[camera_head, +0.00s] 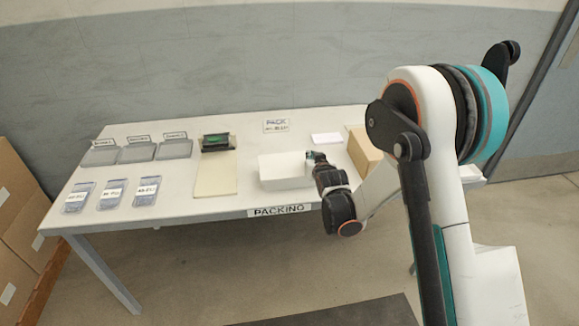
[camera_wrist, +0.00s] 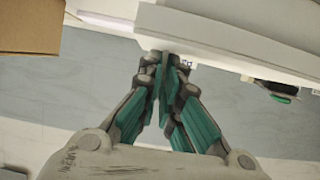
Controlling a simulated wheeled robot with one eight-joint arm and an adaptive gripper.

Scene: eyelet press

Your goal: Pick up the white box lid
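A white box (camera_head: 287,172) sits near the table's front edge, right of centre. I cannot make out clearly whether its top is a separate lid. My gripper (camera_head: 312,156) is at the box's upper right corner in the head view. In the wrist view, the gripper's teal fingers (camera_wrist: 165,62) run close together, with their tips at the lower edge of a long white slab-like part (camera_wrist: 235,45). This looks like the box or its lid. Whether the tips pinch that edge or only lie beside it is hidden.
A brown box (camera_head: 361,152) stands right of the white box, with a small flat white item (camera_head: 326,138) behind. A tan mat (camera_head: 215,177) and a dark tray with green (camera_head: 217,142) lie left. Grey bins (camera_head: 137,153) and labelled packs (camera_head: 112,193) fill the table's left end.

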